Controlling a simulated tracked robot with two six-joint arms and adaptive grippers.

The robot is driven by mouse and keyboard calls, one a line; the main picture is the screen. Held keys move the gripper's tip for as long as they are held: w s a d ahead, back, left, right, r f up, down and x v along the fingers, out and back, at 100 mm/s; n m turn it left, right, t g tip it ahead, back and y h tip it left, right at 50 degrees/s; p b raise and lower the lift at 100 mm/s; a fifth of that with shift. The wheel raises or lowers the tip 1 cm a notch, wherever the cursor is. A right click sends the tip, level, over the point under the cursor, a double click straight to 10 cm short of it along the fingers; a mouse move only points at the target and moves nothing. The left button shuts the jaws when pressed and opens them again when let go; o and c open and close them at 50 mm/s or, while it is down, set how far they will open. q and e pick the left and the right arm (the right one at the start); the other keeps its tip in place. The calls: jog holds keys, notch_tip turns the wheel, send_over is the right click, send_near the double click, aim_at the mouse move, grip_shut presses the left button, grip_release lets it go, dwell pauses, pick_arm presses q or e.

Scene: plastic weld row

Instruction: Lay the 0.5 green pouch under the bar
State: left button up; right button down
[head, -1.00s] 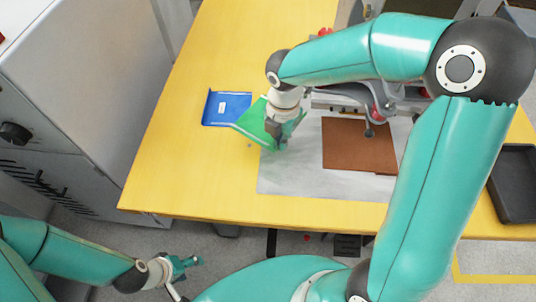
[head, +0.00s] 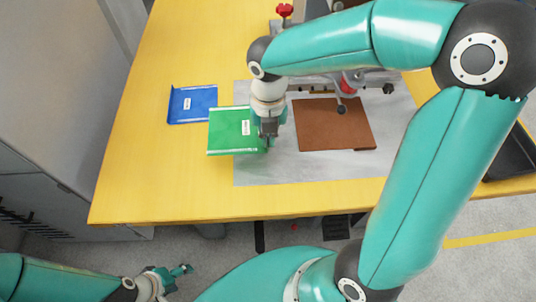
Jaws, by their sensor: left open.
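The green pouch (head: 230,131) has a white label and white edge strips. It looks nearly flat over the left edge of the grey mat (head: 300,171). My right gripper (head: 268,140) is at the pouch's right edge and appears shut on it; its fingertips are partly hidden. The grey bar (head: 312,86) of the sealer runs across behind the brown sheet (head: 335,126), right of the pouch, partly covered by my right arm. My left gripper (head: 184,270) is open and empty at the lower left, off the table's front edge.
A blue pouch (head: 193,104) with a white label lies left of the green one on the yellow table (head: 130,180). A red knob (head: 285,10) stands at the back. A dark tray (head: 512,160) is at the right. The table's left front is clear.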

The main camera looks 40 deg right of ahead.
aim_at(268, 162)
notch_tip(268, 162, down, 8)
jog(key=shift+f+b, duration=0.15)
jog(key=shift+b, duration=0.5)
jog(key=shift+f, duration=0.1)
jog(key=c, duration=1.3)
grip_release()
jog(key=shift+r, duration=0.6)
notch_tip(268, 162, up, 11)
jog(key=shift+r+p, duration=0.1)
jog(key=shift+p, duration=1)
